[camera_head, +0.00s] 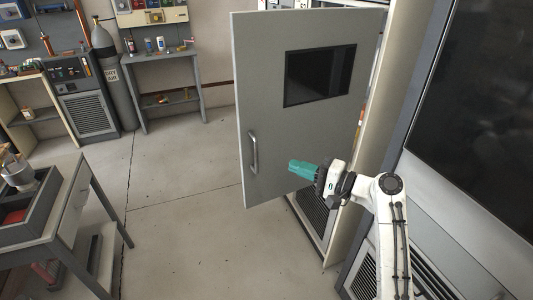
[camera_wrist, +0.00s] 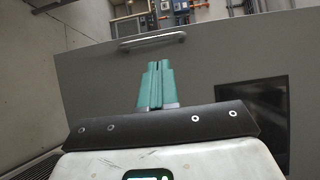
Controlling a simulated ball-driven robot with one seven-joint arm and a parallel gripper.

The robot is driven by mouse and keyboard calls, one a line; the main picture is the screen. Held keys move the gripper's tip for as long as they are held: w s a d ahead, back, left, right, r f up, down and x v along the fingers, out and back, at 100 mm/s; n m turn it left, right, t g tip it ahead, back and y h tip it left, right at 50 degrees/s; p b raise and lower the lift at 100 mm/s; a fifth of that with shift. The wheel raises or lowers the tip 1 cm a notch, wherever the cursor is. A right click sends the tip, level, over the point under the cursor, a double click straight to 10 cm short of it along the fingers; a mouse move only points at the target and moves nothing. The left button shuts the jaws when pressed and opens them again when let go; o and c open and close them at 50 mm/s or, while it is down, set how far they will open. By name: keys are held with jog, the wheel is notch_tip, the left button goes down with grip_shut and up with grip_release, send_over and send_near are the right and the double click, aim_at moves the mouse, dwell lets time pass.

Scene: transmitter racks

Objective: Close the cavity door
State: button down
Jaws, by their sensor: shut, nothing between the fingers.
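The cavity door (camera_head: 268,105) is a grey panel with a dark window (camera_head: 320,75) and a bar handle (camera_head: 252,152) near its left edge. It stands swung open from the cabinet (camera_head: 392,110) on the right. My gripper (camera_head: 292,166) has teal fingers, shut and empty, in front of the lower part of the door, to the right of the handle. In the wrist view the door (camera_wrist: 100,85) fills the middle, with the handle (camera_wrist: 152,41) beyond the shut fingertips (camera_wrist: 158,64). I cannot tell whether the fingers touch the door.
A dark-screened cabinet (camera_head: 475,120) stands close on the right. A workbench (camera_head: 75,205) with a tray is at the left. A gas cylinder (camera_head: 112,80) and a shelf unit (camera_head: 170,72) stand by the back wall. The floor (camera_head: 190,220) left of the door is clear.

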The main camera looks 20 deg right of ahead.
jog(key=p+x, duration=0.2)
jog(key=x, duration=0.7)
jog(key=shift+a, duration=0.15)
jog(key=shift+w, duration=0.2)
